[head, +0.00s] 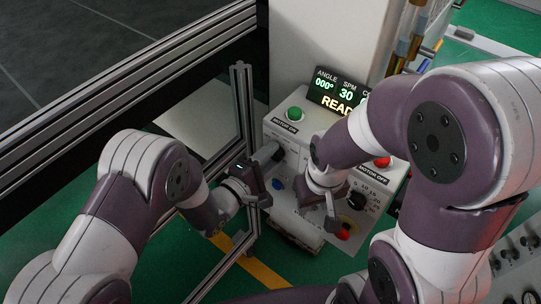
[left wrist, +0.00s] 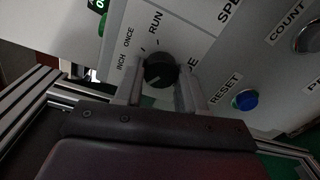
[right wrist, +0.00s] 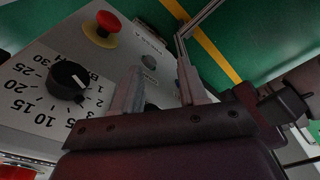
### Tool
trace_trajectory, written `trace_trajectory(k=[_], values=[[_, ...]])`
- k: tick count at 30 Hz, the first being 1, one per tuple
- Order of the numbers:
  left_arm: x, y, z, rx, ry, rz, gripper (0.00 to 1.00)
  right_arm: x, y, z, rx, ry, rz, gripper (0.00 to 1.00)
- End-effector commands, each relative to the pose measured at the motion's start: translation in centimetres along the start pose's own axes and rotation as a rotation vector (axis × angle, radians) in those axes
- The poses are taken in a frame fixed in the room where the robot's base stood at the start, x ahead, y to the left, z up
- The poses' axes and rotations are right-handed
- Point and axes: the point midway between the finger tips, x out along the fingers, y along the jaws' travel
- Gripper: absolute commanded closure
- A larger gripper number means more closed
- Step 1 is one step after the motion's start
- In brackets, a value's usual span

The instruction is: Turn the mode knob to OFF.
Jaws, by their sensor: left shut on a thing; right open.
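The mode knob (left wrist: 160,70) is black and round, on the pale sloped panel (left wrist: 215,15). INCH, ONCE and RUN labels fan around its left and upper side in the left wrist view. A pale mark shows on its lower left; no OFF label is visible there. My left gripper (left wrist: 158,88) has one finger on each side of the knob and is shut on it. My right gripper (right wrist: 160,88) is open and empty above the panel's lower part, also in the head view (head: 330,212).
A green button (head: 294,114) sits above the left gripper, a blue RESET button (left wrist: 245,100) beside it. A numbered black dial (right wrist: 69,79) and a red mushroom button (right wrist: 107,22) are near the right gripper. A lit display (head: 338,92) stands behind. A metal frame post (head: 243,110) is at left.

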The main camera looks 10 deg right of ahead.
Motion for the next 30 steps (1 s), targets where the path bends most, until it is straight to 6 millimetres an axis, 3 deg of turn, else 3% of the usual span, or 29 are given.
trace_trajectory(k=[17, 18, 20, 30], values=[[-0.05, -0.15, -0.03, -0.032, 0.0, -0.003, 0.91, -0.07, 0.0, -0.01, 0.0, 0.0, 0.0, 0.57], [-0.05, -0.16, -0.02, -0.032, 0.0, -0.003, 0.54, -0.07, 0.0, -0.01, 0.0, 0.0, 0.0, 0.57], [-0.04, -0.14, -0.02, -0.032, 0.0, -0.003, 0.35, -0.07, 0.0, -0.01, 0.0, 0.0, 0.0, 0.57], [-0.45, -0.06, -0.05, -0.03, 0.0, -0.001, 0.35, -0.04, 0.0, 0.0, 0.0, 0.0, 0.0, 0.57]])
